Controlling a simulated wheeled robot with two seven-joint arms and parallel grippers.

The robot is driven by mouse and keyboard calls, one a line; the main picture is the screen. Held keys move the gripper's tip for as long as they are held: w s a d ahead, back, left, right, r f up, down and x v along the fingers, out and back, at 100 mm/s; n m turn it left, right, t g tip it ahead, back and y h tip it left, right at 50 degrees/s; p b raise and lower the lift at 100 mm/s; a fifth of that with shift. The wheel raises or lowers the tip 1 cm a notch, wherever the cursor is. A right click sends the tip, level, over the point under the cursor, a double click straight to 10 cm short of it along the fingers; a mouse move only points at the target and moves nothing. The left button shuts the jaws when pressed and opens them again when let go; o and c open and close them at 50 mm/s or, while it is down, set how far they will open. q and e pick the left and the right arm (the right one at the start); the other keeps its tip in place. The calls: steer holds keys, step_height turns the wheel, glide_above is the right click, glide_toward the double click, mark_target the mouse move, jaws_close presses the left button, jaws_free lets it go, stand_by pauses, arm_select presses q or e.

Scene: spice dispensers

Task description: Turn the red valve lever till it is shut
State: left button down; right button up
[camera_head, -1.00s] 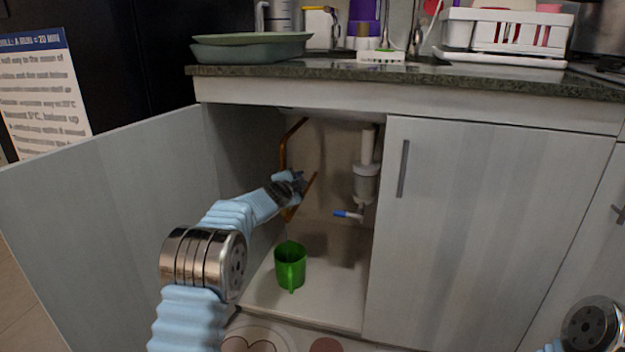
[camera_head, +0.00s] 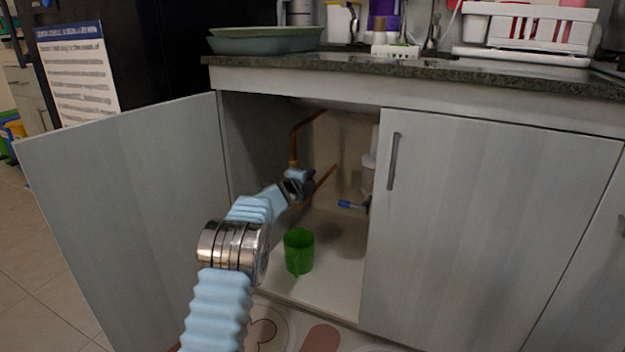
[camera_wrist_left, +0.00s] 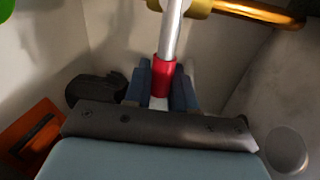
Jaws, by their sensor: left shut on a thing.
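The red valve lever (camera_wrist_left: 164,76) shows in the left wrist view as a silver bar with a red sleeve. It runs up to a brass-coloured valve body (camera_wrist_left: 192,6) on a copper pipe (camera_wrist_left: 262,12). My left gripper (camera_wrist_left: 162,88) is shut on the lever, with its blue fingers on either side of the red sleeve. In the head view my left gripper (camera_head: 303,181) is inside the open cabinet, at the copper pipe (camera_head: 294,142), and hides the lever there. My right gripper is not in view.
A green mug (camera_head: 299,254) stands on the cabinet floor below my left arm. A blue-handled part (camera_head: 352,205) sits near the white drain pipe (camera_head: 368,178). The open left door (camera_head: 130,210) and closed right door (camera_head: 480,230) flank the opening.

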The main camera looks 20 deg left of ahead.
arm_select(q)
steer(key=shift+f, duration=0.35)
steer(key=c, duration=1.1)
jaws_free()
steer(key=shift+r, duration=0.1)
steer(key=shift+s+r, duration=0.1)
steer(key=shift+s, duration=0.15)
steer(key=s+r+b, duration=0.2)
steer(key=s, duration=1.1)
steer(key=shift+a+r, duration=0.2)
